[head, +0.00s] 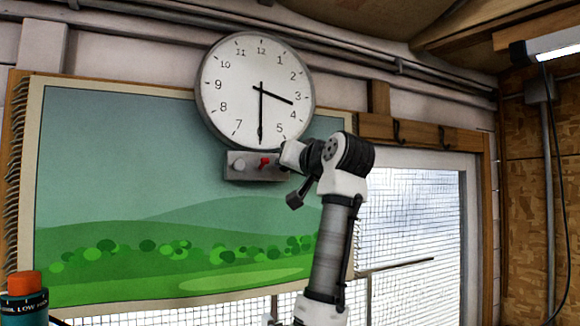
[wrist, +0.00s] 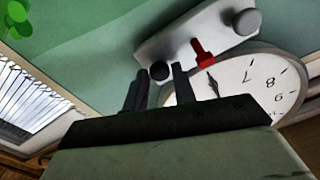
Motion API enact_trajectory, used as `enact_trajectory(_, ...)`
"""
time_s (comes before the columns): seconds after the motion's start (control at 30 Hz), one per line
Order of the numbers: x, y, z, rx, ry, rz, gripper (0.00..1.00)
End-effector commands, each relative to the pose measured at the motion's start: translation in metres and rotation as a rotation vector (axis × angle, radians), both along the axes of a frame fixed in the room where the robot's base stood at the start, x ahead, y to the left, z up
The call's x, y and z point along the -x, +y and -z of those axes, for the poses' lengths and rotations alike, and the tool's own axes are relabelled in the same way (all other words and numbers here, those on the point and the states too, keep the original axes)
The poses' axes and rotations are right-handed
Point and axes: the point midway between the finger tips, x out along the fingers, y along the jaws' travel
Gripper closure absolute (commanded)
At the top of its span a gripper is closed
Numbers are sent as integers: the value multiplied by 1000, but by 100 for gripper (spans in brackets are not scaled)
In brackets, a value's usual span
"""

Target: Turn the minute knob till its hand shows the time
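The round wall clock (head: 228,90) shows its short hand between 3 and 4 and its long hand (head: 261,120) at 6. Below it a grey panel (head: 237,178) carries a light grey knob (head: 237,163) and a red lever (head: 264,162). In the wrist view, which is upside down, the light knob (wrist: 246,21), red lever (wrist: 202,52) and a black knob (wrist: 160,70) sit in a row. No label tells which knob is for minutes. My gripper (wrist: 157,77) is open, its fingertips either side of the black knob in the picture; contact cannot be told.
A landscape picture (head: 130,150) hangs behind the panel. A window with wire mesh (head: 420,230) is to the right, under a wooden rail with dark hooks (head: 443,137).

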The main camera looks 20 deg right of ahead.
Motion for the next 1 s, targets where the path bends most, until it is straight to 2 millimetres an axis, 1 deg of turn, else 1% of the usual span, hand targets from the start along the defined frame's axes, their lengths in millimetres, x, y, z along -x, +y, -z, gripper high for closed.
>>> enact_trajectory(0.03, 0, 0, 0, 0, 0, 0, 66)
enact_trajectory(0.1, 0, 0, 0, 0, 1, 0, 57)
enact_trajectory(0.13, 0, 0, 0, 0, 1, 0, 55)
enact_trajectory(0.4, 1, 0, 1, -1, 2, -1, 55)
enact_trajectory(0.47, 4, -1, 1, 0, 1, 0, 55)
enact_trajectory(0.53, 11, -2, 2, 0, -1, 0, 55)
enact_trajectory(0.67, 35, -7, 5, 2, -2, 2, 55)
enact_trajectory(0.8, 68, -13, 5, 1, -3, 1, 55)
enact_trajectory(1.0, 109, -21, 3, 1, -1, 1, 55)
